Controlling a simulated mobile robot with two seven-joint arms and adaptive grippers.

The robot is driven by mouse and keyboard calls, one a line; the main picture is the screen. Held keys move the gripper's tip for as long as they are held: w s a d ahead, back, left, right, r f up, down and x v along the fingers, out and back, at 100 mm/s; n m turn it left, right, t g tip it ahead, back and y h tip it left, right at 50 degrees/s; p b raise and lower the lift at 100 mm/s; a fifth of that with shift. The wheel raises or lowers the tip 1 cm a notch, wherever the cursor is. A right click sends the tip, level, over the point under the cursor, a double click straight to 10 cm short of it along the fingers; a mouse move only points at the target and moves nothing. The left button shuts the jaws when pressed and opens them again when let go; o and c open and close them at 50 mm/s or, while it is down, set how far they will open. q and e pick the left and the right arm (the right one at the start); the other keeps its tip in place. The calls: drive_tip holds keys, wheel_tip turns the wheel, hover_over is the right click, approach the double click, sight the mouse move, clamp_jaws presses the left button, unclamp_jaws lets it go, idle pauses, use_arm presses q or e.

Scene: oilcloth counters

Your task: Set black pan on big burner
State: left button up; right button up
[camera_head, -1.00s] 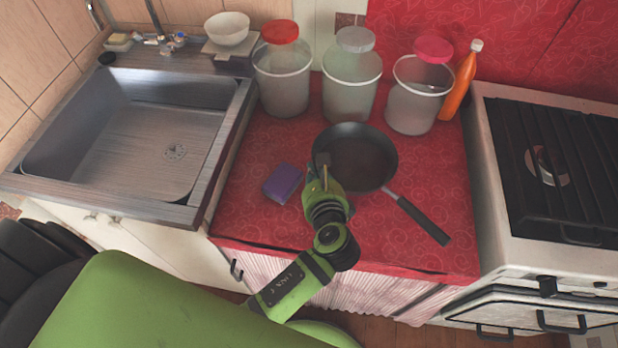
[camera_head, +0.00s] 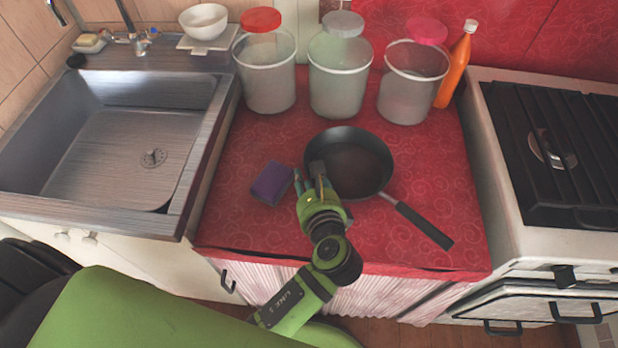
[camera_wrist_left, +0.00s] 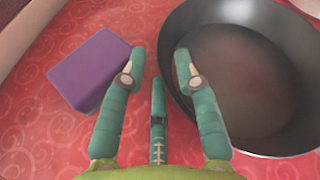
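The black pan (camera_head: 352,166) lies on the red counter, its handle (camera_head: 424,225) pointing to the lower right. My left gripper (camera_head: 308,172) is over the pan's left side, between the pan and a purple sponge. In the left wrist view my left gripper (camera_wrist_left: 160,68) has its fingers spread apart, with nothing between them. One finger overlaps the rim of the pan (camera_wrist_left: 245,60); I cannot tell if it touches. The stove (camera_head: 550,150) is at the right, its burner (camera_head: 548,148) partly hidden under a dark grate. My right gripper is not in view.
The purple sponge (camera_head: 271,183) lies left of the pan. Several lidded jars (camera_head: 340,85) and an orange bottle (camera_head: 454,72) stand along the back. A steel sink (camera_head: 110,140) is at the left. The counter right of the pan is clear.

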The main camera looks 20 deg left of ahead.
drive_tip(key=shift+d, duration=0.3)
